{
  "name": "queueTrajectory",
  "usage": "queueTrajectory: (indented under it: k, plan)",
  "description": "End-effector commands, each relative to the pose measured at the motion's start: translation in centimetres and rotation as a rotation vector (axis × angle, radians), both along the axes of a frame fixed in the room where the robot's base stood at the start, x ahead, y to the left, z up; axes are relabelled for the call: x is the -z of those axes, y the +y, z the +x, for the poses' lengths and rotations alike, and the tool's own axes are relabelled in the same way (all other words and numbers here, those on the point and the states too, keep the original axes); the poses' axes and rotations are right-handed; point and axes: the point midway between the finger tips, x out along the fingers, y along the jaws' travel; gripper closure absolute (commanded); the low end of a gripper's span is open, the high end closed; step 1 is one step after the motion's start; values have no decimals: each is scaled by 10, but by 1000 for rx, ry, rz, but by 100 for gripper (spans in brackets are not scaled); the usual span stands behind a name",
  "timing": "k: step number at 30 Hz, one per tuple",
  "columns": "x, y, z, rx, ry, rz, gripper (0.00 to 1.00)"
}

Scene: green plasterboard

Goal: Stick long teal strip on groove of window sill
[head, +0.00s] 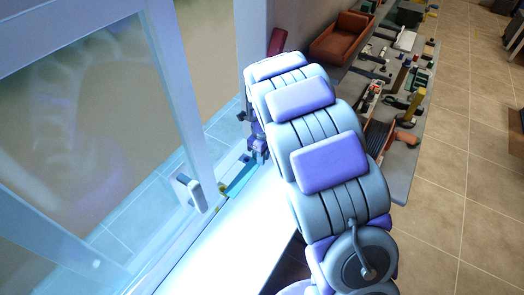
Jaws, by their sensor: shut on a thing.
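The teal strip (240,178) shows as a short stretch near the window frame, slanting down and left from my gripper (250,157). My gripper is at the far end of my arm, small and partly hidden by the arm links. It is shut on the strip. The white window sill (225,245) runs from the lower left toward the gripper and is brightly lit. The groove (165,268) appears as a thin line along the sill's window side. I cannot tell whether the strip touches the groove.
An open window sash (178,85) with a handle (191,193) stands left of the strip, close to it. A grey workbench (405,170) with several tools and a brown toolbox (342,37) is on the right.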

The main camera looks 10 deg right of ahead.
Motion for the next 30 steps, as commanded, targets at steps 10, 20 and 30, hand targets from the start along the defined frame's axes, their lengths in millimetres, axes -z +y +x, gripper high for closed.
queueTrajectory:
  k: [10, 20, 30]
  plan:
    - [33, 0, -1, 0, 3, -1, 100]
    - [58, 1, 1, 0, -2, 0, 100]
    - [63, 1, 1, 0, -3, 0, 100]
